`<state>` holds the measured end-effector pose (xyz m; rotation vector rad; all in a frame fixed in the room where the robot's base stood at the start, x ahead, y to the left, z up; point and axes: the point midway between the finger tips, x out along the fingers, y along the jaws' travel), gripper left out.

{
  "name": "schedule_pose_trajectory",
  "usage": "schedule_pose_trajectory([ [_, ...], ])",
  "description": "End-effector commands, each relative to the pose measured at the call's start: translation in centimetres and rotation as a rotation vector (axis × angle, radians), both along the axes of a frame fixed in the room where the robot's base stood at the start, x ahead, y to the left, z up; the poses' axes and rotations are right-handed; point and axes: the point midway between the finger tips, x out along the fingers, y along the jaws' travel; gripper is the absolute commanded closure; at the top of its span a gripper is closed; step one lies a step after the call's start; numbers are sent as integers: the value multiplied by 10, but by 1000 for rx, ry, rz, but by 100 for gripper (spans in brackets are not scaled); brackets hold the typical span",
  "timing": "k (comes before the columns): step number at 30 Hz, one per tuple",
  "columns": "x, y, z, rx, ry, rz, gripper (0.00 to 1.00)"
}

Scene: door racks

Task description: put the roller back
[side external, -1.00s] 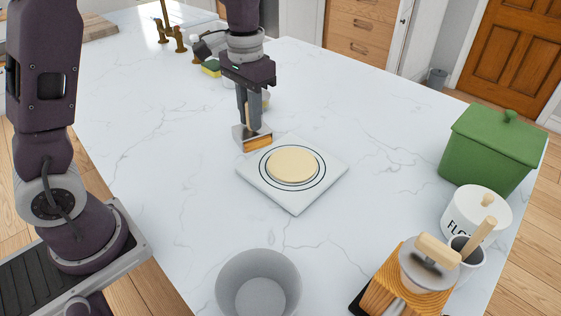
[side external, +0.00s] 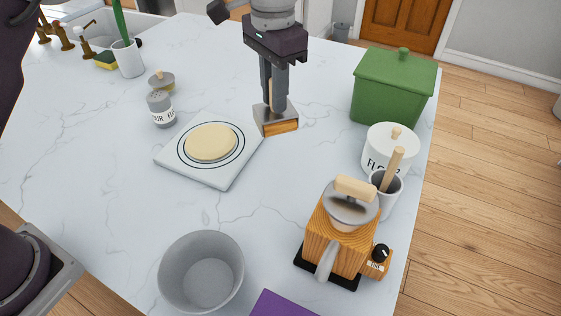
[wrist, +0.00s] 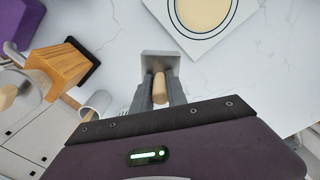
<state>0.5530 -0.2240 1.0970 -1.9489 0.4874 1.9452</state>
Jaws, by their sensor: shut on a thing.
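My gripper (side external: 273,100) points down and is shut on the pale wooden handle of a tool. The tool (side external: 277,126) has a grey rectangular head with an orange-brown front face; I cannot tell if it is the roller. It is upright, right of the white board (side external: 222,176), and its gap above the counter is unclear. The wrist view shows its grey head (wrist: 162,59) and handle between my fingers (wrist: 160,88). A pale dough disc (side external: 210,142) lies on the board's ringed centre. A pale wooden stick (side external: 392,168) leans in a small grey cup (side external: 385,199).
A wooden box with a handled grey press (side external: 337,240) stands front right. A flour jar (side external: 388,152) and green lidded box (side external: 394,88) stand behind it. A grey bowl (side external: 203,285) is at the front. A shaker (side external: 161,108) is left. Counter between board and box is clear.

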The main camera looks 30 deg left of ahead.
Motion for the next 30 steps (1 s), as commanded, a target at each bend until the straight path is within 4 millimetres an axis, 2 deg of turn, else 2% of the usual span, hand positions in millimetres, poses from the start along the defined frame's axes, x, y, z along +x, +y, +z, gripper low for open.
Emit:
schedule_pose_trajectory([
  [2, -1, -12, -1, 0, 0, -25, 100],
  [4, -2, -16, -12, 1, 3, -33, 100],
  [9, -3, -16, -51, 0, 4, -33, 100],
  [16, -2, -16, -92, 0, 1, -32, 100],
  [19, -2, -16, -99, -2, -1, -32, 100],
  [30, -2, -16, -103, -2, -1, -32, 100],
])
